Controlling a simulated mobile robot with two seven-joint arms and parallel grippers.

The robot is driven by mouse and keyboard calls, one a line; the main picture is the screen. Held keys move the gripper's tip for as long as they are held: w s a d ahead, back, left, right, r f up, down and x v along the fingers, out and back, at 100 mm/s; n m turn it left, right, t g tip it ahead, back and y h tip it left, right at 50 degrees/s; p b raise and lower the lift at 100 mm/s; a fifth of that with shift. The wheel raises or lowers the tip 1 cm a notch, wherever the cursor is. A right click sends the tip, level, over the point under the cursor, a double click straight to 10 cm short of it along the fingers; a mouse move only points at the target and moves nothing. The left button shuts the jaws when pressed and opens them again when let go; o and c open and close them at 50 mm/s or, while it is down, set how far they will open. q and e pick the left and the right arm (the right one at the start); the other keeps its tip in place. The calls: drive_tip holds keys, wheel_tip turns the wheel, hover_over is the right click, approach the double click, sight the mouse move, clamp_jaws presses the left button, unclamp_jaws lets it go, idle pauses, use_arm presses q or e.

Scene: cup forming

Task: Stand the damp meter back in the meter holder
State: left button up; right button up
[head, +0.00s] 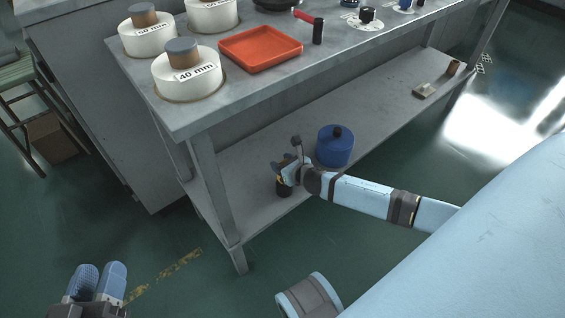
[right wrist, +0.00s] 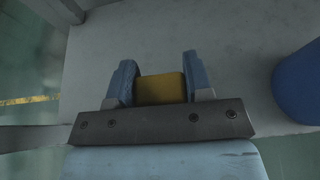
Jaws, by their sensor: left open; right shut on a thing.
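My right gripper (head: 284,172) is low over the lower shelf of the bench, near its left end. In the right wrist view, its two blue fingers (right wrist: 160,85) are shut on a yellow block-shaped thing (right wrist: 161,88), which looks like the damp meter. In the head view a dark, rounded piece (head: 284,188) shows just below the fingers. I cannot tell whether it is the meter's lower part or the meter holder. My left gripper (head: 100,282) is open and empty at the bottom left, over the floor.
A blue lidded pot (head: 335,148) stands on the lower shelf (head: 385,112), just right of my right gripper. Small items lie at the shelf's far right end. The bench top above holds white rings, a red tray (head: 260,49) and tools. A bench leg (head: 214,185) stands to the left.

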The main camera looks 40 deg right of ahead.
drive_tip(key=shift+f+b, duration=0.9)
drive_tip(key=shift+f, duration=0.35)
idle(0.3)
drive_tip(key=o, duration=1.5)
